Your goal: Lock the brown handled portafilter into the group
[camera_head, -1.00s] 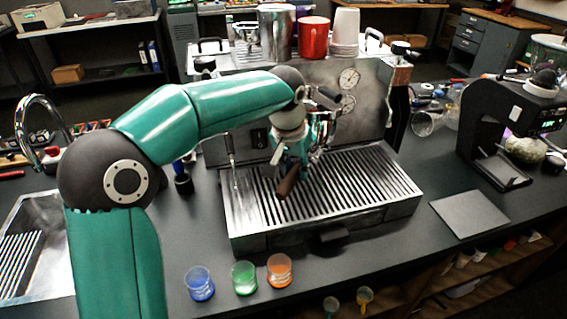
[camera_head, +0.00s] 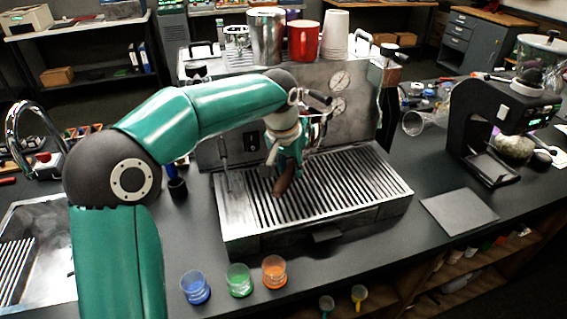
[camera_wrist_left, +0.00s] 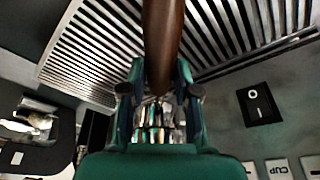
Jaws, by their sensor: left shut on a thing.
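The brown handle of the portafilter (camera_head: 284,184) shows below my left gripper (camera_head: 287,166) in the head view, above the drip grate. In the left wrist view my left gripper (camera_wrist_left: 158,85) is shut on the brown handle (camera_wrist_left: 162,40), which runs up out of the picture. The portafilter's head is mostly hidden behind the gripper and wrist, so I cannot tell how it sits in the group (camera_head: 318,125). The espresso machine (camera_head: 352,118) stands behind the grate. My right gripper is not in view.
The slatted drip tray (camera_head: 350,190) spreads under the gripper. A red mug (camera_head: 304,42), a steel canister and white cups stand on the machine. Blue (camera_head: 196,287), green and orange glasses stand in front. A black grinder (camera_head: 490,125) and a grey mat (camera_head: 458,211) are at right.

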